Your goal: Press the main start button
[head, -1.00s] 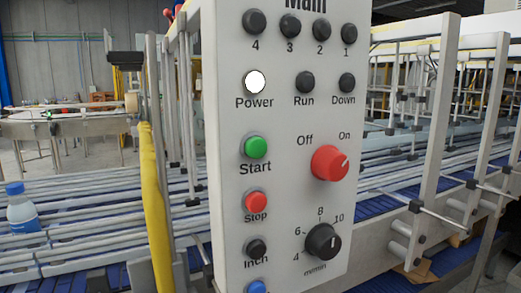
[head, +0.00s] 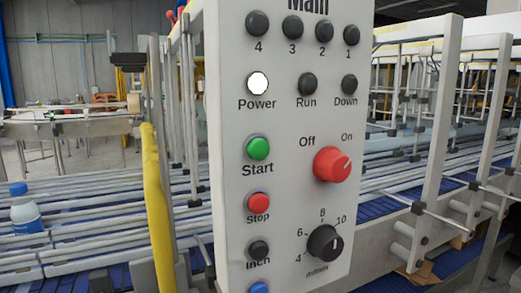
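The main control panel (head: 285,195) is a light grey upright box close in front of me in the head view, with "Main" at its top edge. The green Start button (head: 258,148) sits on its left side, above the red Stop button (head: 258,202). The white Power light (head: 257,83) is bright. The Run (head: 307,84) and Down (head: 349,84) lights are dark. The red Off/On knob (head: 332,164) has its mark towards On. Neither of my grippers is in view, and nothing covers the Start button.
A black speed dial (head: 324,243) and a black Inch button (head: 258,250) are low on the panel. A yellow padded post (head: 157,215) stands left of it. Conveyor rails lie behind, with a bottle (head: 24,210) at the left. Metal frame posts (head: 439,120) stand at the right.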

